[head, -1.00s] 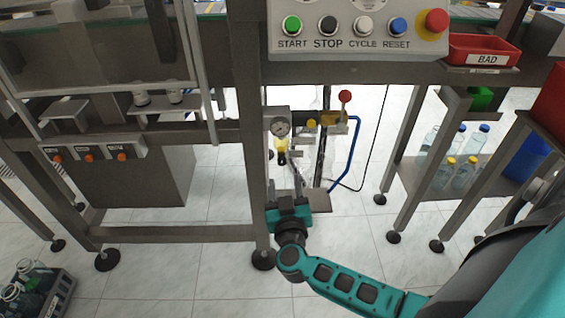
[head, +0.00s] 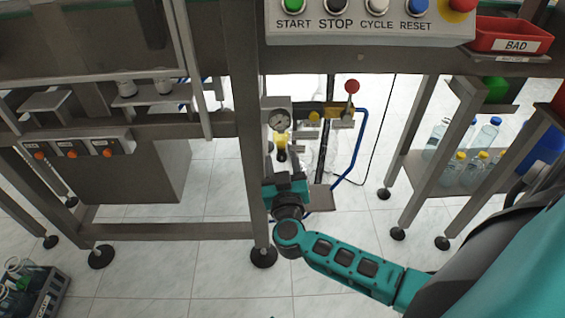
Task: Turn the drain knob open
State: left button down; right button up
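The air unit with a round pressure gauge (head: 278,121) is mounted beside the frame post. Under the gauge hangs a yellow bowl (head: 281,138) with a small dark piece at its lower end. The drain knob is too small to make out clearly; I cannot tell its position. My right gripper (head: 286,180) is just below the bowl, pointing up and away from me. Its fingertips are hard to see, so I cannot tell whether they are open or touch anything. My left gripper is out of view.
A red-balled lever (head: 352,88) and a blue hose (head: 356,150) are right of the unit. The frame post (head: 250,150) stands close on the left. The button panel (head: 365,32) overhangs above. Bottles (head: 463,165) stand on a shelf at right.

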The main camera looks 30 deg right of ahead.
grip_shut()
